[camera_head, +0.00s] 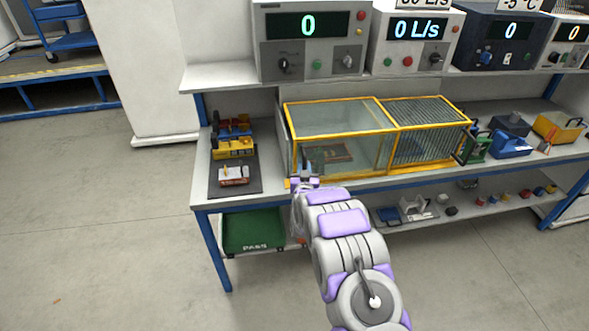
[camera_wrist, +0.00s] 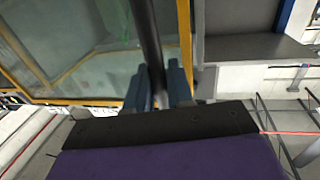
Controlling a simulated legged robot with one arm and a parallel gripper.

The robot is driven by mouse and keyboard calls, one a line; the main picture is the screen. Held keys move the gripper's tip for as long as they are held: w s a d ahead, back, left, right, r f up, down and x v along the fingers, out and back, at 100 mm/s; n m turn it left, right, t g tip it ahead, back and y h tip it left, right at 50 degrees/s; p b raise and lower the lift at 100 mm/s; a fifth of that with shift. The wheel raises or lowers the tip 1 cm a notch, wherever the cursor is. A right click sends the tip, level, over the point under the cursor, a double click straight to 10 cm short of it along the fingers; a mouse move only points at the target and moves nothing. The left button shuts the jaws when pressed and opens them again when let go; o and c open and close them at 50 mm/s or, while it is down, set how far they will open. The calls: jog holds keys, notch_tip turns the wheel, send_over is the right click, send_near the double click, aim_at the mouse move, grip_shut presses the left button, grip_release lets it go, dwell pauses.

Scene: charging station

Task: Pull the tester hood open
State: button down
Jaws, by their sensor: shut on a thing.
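The tester hood (camera_head: 340,120) is a clear-panelled box with a yellow frame on the bench, with a ribbed section at its right. It looks down over the bench, and a dark reddish item shows dimly through its front panel. My gripper (camera_head: 305,172) is at the hood's lower front left corner. In the wrist view, my blue-grey fingers (camera_wrist: 160,88) are shut on a dark bar-like handle (camera_wrist: 148,40), which runs up in front of the hood's glass (camera_wrist: 75,30).
A dark mat (camera_head: 235,188) with small coloured parts lies left of the hood. Test units with displays (camera_head: 312,40) stand on the shelf above. Blue and yellow tools (camera_head: 512,145) lie at the right. A green PASS bin (camera_head: 252,232) sits below. The floor at left is clear.

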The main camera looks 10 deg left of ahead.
jog(key=p, duration=0.3)
send_near(376, 151)
jog(key=w, duration=0.4)
jog(key=shift+w+a+r, duration=0.2)
jog(key=shift+w+a, duration=0.05)
jog(key=shift+w, duration=0.1)
jog(key=c, duration=1.2)
grip_release()
jog(key=shift+o, duration=0.2)
jog(key=shift+s, duration=0.1)
jog(key=shift+s, duration=0.15)
jog(key=s+d+p, duration=0.1)
jog(key=s+p, duration=0.1)
jog(key=s, duration=1.5)
jog(key=shift+d+f, duration=0.15)
jog(key=shift+d, duration=0.1)
jog(key=shift+w, duration=0.1)
